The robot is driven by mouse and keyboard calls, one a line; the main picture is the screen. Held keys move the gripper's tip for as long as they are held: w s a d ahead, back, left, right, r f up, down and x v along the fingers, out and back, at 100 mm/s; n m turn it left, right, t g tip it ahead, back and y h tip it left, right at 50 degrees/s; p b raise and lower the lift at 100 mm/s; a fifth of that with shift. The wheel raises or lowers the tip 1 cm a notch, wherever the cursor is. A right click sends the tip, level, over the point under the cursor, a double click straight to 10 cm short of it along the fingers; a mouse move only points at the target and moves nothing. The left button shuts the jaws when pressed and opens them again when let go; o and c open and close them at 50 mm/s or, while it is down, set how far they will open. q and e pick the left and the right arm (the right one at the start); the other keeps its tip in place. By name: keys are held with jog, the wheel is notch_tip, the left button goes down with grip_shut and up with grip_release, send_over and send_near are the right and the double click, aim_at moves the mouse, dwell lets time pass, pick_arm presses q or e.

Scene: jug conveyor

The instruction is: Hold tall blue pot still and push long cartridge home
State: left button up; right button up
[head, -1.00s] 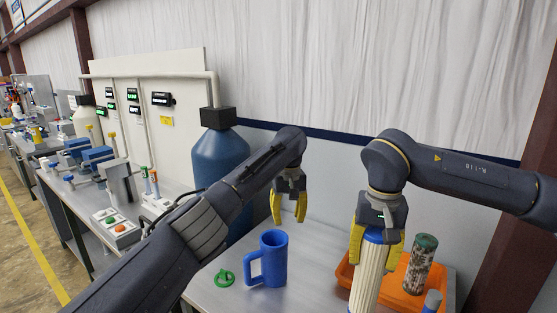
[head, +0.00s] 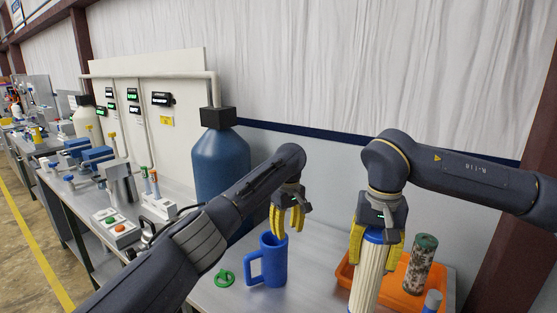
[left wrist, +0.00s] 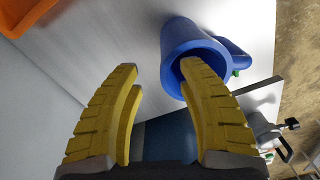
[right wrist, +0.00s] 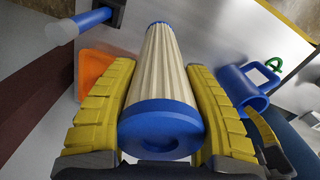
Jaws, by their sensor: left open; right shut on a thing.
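The tall blue pot (head: 268,262) stands upright on the bench with its handle to the left. In the left wrist view the pot (left wrist: 190,48) shows its open mouth. My left gripper (head: 287,234) is open just above the pot's rim. One finger overlaps the mouth in the left wrist view; I cannot tell whether it touches. The long cartridge (head: 368,272), white and pleated with blue ends, is upright in my right gripper (head: 375,258), which is shut on its upper end. In the right wrist view the cartridge (right wrist: 163,75) lies between both yellow fingers. Its lower end is apart from the pot.
An orange tray (head: 440,298) at the right holds a dirty speckled cartridge (head: 421,262). A green ring-like part (head: 225,278) lies left of the pot. A big blue tank (head: 218,165) stands behind.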

pick_arm(q)
jog(key=shift+f, duration=3.7)
jog(key=shift+c, duration=0.4)
grip_shut()
jog(key=shift+o, duration=0.4)
grip_release()
grip_shut()
